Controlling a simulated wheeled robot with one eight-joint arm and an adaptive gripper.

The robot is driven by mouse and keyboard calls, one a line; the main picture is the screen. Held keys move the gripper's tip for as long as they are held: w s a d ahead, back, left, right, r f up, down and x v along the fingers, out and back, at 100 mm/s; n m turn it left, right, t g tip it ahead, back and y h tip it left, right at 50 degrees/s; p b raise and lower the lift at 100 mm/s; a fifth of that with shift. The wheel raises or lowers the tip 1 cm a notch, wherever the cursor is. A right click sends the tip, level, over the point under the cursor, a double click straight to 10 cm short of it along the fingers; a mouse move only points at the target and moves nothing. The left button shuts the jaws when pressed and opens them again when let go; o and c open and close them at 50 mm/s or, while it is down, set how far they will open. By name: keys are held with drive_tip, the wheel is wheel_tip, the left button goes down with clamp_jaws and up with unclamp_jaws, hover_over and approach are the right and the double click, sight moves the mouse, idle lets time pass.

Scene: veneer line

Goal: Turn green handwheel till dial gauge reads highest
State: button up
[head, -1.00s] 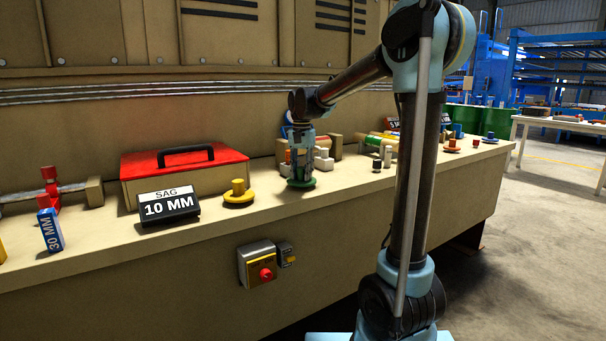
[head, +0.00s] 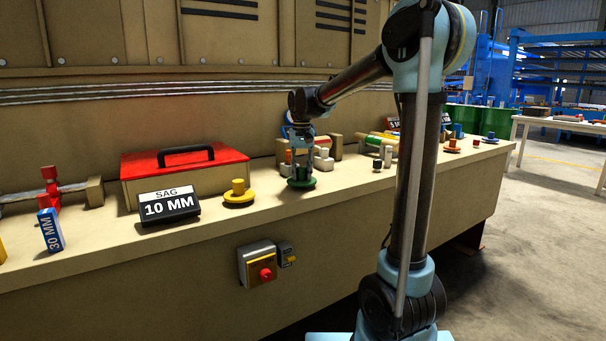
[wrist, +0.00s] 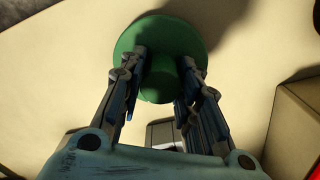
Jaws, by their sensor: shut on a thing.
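The green handwheel (head: 301,184) lies flat on the tan bench, in front of several small fittings. In the wrist view it shows as a green disc (wrist: 188,32) with a raised round hub. My gripper (wrist: 163,62) points down at it, with one finger on each side of the hub, shut on the hub. In the head view my gripper (head: 301,168) is over the handwheel and hides part of it. I cannot make out a dial gauge face in either view.
White and grey pegs (head: 383,158) stand to the right. A red button box (head: 258,265) is on the bench front.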

sight(302, 167)
drive_tip(key=o, duration=1.1)
drive_tip(key=shift+c, duration=0.2)
drive_tip(key=shift+r, duration=0.1)
wheel_tip(302, 167, up, 12)
